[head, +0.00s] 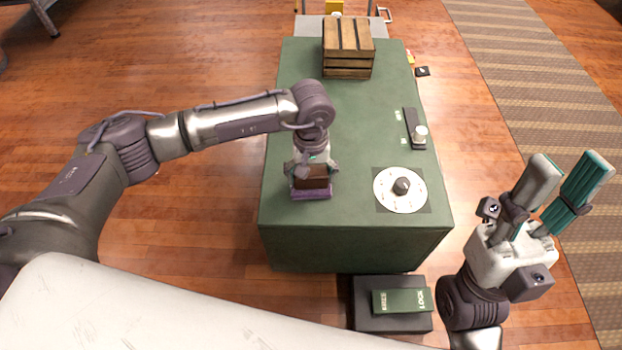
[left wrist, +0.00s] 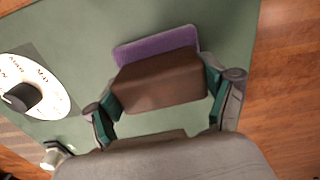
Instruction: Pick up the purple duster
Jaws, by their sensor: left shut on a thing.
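The purple duster (head: 312,193) is at the front left part of the green table (head: 350,235), with a brown block on top and a purple base below. It also shows in the left wrist view (left wrist: 160,84), its purple edge sticking out beyond the brown block. My left gripper (head: 312,176) points down over it and is shut on its brown block, with a teal-padded finger at each side, as the left wrist view (left wrist: 162,103) shows. I cannot tell whether the base touches the table. My right gripper (head: 562,190) is open and empty, right of the table.
A white dial disc with a dark knob (head: 401,187) lies right of the duster. A dark bar with a light knob (head: 414,128) is behind it. A wooden crate (head: 348,74) stands at the far end. A dark box with a green top piece (head: 402,301) sits below the near edge.

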